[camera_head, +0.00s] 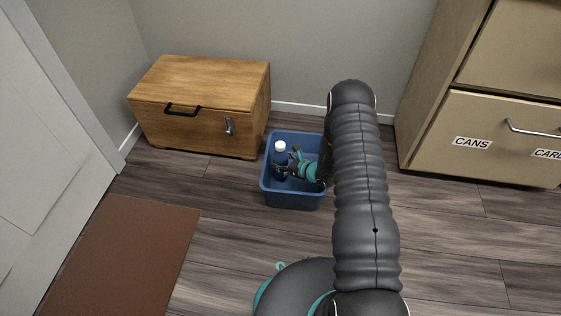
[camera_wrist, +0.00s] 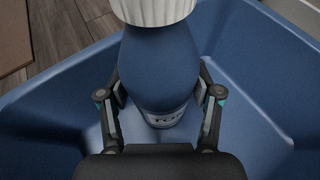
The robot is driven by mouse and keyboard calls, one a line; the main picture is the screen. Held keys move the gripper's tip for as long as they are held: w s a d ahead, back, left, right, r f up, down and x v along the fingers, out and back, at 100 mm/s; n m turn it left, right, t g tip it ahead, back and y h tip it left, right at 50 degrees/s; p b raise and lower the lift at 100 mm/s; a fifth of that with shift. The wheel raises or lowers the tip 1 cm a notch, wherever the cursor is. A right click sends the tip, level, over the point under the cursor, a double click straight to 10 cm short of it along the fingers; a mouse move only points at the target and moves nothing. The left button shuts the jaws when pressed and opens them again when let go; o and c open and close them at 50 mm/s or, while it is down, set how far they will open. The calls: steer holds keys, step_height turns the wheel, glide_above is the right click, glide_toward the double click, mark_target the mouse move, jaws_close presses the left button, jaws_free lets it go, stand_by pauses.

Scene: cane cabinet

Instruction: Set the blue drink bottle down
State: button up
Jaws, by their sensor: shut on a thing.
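The blue drink bottle (camera_head: 279,158) has a white cap and stands roughly upright inside a blue bin (camera_head: 292,199) on the floor. In the wrist view the bottle (camera_wrist: 160,65) fills the upper middle, its white cap at the top edge and part of a printed label low on its body. My gripper (camera_head: 285,166) reaches into the bin from the right and is shut on the bottle. In the wrist view its two fingers (camera_wrist: 160,103) sit on either side of the bottle. The bottle's base is hidden, so I cannot tell whether it touches the bin floor.
A wooden chest (camera_head: 195,105) with a black handle and a metal latch stands behind and left of the bin. A tan cabinet (camera_head: 480,125) with labelled drawers stands at the right. A brown mat (camera_head: 125,250) lies at front left beside a white door (camera_head: 50,130).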

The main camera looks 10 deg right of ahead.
steer(key=shift+f, duration=0.15)
steer(key=o, duration=1.7)
